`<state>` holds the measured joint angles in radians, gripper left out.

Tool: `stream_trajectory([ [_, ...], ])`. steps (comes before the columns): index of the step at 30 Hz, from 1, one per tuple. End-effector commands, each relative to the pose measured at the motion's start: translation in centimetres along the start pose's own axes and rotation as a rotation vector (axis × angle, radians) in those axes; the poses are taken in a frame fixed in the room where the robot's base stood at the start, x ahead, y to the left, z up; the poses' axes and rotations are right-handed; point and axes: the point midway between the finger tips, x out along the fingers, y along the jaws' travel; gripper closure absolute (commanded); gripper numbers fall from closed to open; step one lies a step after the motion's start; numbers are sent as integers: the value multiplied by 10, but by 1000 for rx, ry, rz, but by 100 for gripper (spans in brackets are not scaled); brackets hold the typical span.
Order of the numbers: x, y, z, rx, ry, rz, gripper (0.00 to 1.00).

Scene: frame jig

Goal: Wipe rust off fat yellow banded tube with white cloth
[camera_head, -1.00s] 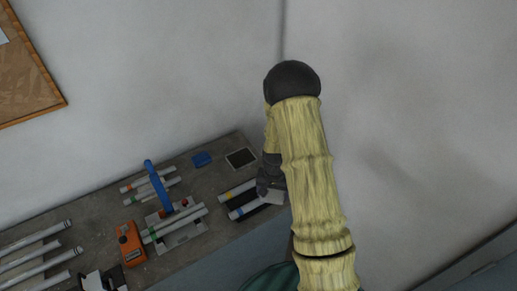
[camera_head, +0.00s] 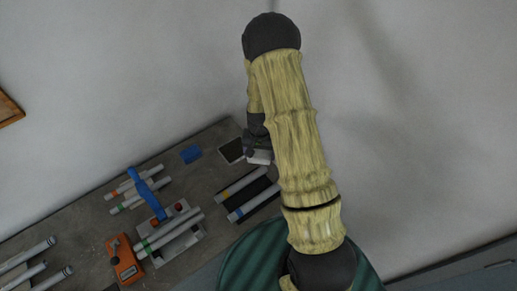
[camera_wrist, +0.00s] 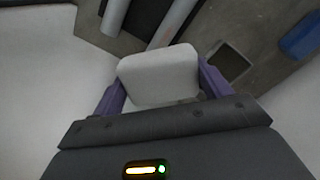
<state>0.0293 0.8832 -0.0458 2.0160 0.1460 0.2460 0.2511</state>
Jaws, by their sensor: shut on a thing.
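The yellow-banded tube (camera_head: 243,184) lies in a black holder on the grey bench in the head view, beside a blue-banded tube (camera_head: 254,204). In the wrist view a grey tube (camera_wrist: 174,22), seemingly the yellow-banded one, runs to just behind the cloth; no band shows there. My gripper (camera_wrist: 160,84) is shut on the white cloth (camera_wrist: 158,70), a pad-like block between its purple fingers. In the head view the cloth (camera_head: 260,157) is near the tube's upper right end, partly behind my arm.
A dark square plate (camera_head: 231,150) and a blue block (camera_head: 191,154) lie by the bench's back edge. A blue-handled rack with tubes (camera_head: 185,240) and an orange device (camera_head: 124,262) stand left. More tubes (camera_head: 30,258) lie far left. The wall rises behind.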

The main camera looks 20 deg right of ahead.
Motion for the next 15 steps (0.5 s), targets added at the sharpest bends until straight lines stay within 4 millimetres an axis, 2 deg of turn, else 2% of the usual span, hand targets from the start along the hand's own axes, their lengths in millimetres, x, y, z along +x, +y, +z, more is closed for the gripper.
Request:
stream_trajectory([
  [8, 3, -1, 0, -2, 0, 0, 45],
  [15, 21, 0, 0, 0, -1, 0, 45],
])
